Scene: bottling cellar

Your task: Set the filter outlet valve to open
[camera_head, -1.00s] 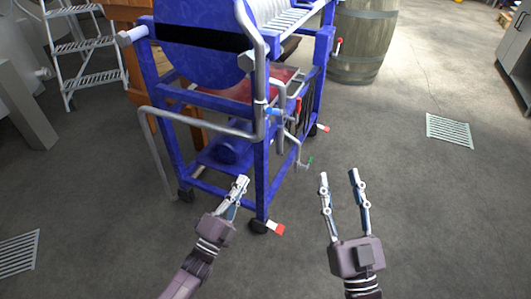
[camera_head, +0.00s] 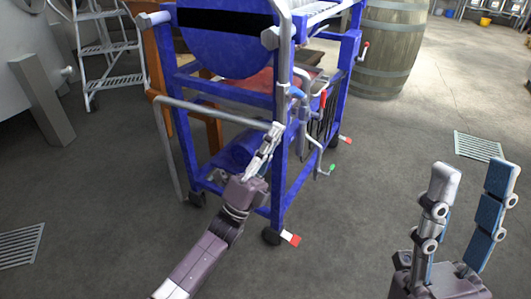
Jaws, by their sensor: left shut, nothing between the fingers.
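A blue wheeled filter machine (camera_head: 277,190) stands ahead of me with grey pipes on it. A small blue lever (camera_head: 297,91) sits at the pipe by its near corner post. A red lever (camera_head: 323,99) is just right of it, and a green-tipped handle (camera_head: 332,167) is lower on a thin pipe. No label shows which one is the filter outlet valve. My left gripper (camera_head: 275,131) is shut and empty, in front of the near corner post, below and left of the blue lever. My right gripper (camera_head: 474,178) is open and empty at the lower right, away from the machine.
A grey bent pipe (camera_head: 205,112) runs along the machine's left side near my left gripper. Red-and-white caster pedals (camera_head: 291,239) stick out at floor level. A barrel (camera_head: 387,45) and a step ladder (camera_head: 103,48) stand behind.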

